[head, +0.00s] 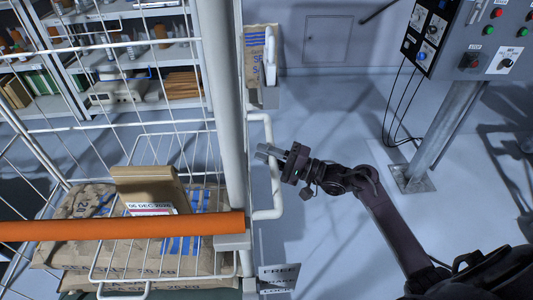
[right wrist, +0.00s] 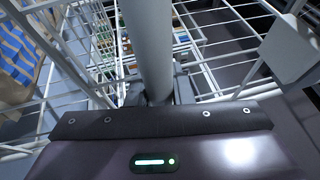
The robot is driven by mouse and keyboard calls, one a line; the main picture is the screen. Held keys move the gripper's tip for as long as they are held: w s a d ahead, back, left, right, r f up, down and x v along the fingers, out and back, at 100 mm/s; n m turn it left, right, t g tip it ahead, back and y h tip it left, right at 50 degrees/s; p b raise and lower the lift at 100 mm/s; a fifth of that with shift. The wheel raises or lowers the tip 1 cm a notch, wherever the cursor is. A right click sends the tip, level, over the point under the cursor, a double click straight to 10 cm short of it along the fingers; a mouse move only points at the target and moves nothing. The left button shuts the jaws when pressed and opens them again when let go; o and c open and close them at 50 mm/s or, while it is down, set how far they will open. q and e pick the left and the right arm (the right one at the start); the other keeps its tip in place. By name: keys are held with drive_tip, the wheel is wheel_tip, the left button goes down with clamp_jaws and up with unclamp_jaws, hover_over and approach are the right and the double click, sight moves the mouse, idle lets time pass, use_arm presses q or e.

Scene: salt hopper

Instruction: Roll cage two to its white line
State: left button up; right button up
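A white wire roll cage (head: 238,110) fills the left half of the head view. Sacks (head: 85,205) lie in it behind an orange bar (head: 120,227). A white loop handle (head: 267,213) stands out from its right side post. My right gripper (head: 268,152) is at the upright of this handle, its fingers shut around it. In the right wrist view the pale upright (right wrist: 150,45) runs down between the dark fingers. My left gripper is not in view. I see no cage number and no white line.
A wire basket with a brown packet and date card (head: 150,207) hangs on the cage. A FREE/LOCK label (head: 278,278) is low on its right. A control panel on a post (head: 440,140) stands at right. Shelves (head: 110,60) are behind. Floor (head: 330,120) beyond the gripper is clear.

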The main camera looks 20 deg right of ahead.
clamp_jaws()
drive_tip(key=shift+d, duration=0.1)
drive_tip(key=shift+d+p, duration=0.45)
drive_tip(key=shift+p, duration=0.15)
drive_tip(key=shift+s+d, duration=0.35)
drive_tip(key=shift+d, duration=0.3)
drive_tip(key=o, duration=0.5)
unclamp_jaws()
drive_tip(key=shift+s+d, duration=0.1)
drive_tip(key=shift+d, duration=0.05)
